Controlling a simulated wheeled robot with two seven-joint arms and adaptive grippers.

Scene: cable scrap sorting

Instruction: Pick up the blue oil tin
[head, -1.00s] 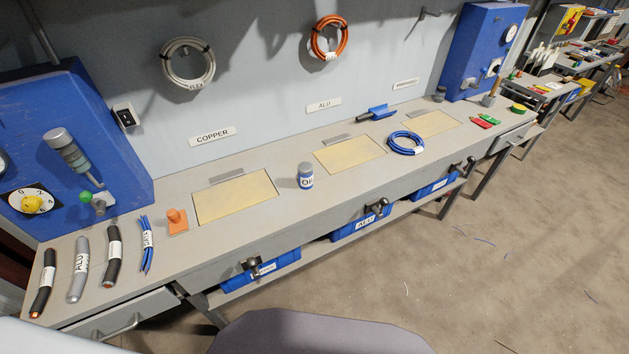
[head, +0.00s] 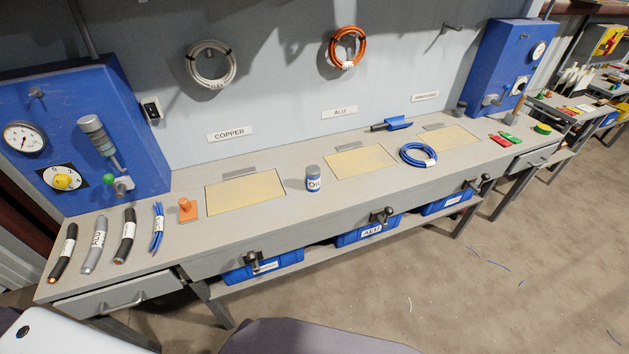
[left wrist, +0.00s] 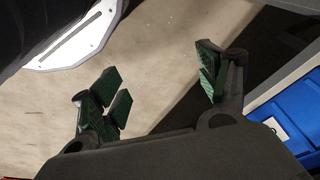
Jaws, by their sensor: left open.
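The blue oil tin (head: 313,178) stands upright on the grey workbench (head: 330,211). It has a grey lid and a white label, and sits between two yellow panels. My left gripper (left wrist: 160,95) shows only in the left wrist view. Its green-padded fingers are spread apart with bare floor behind them and nothing between them. The tin is not in the left wrist view. Neither gripper is in the head view, and my right gripper is not seen.
Several cable pieces (head: 128,236) and an orange stamp-like object (head: 187,209) lie left of the tin. A blue cable coil (head: 418,155) lies to its right. Blue bins (head: 262,266) sit under the bench, one also at the left wrist view's right edge (left wrist: 290,125). Levers (head: 381,215) stick out in front.

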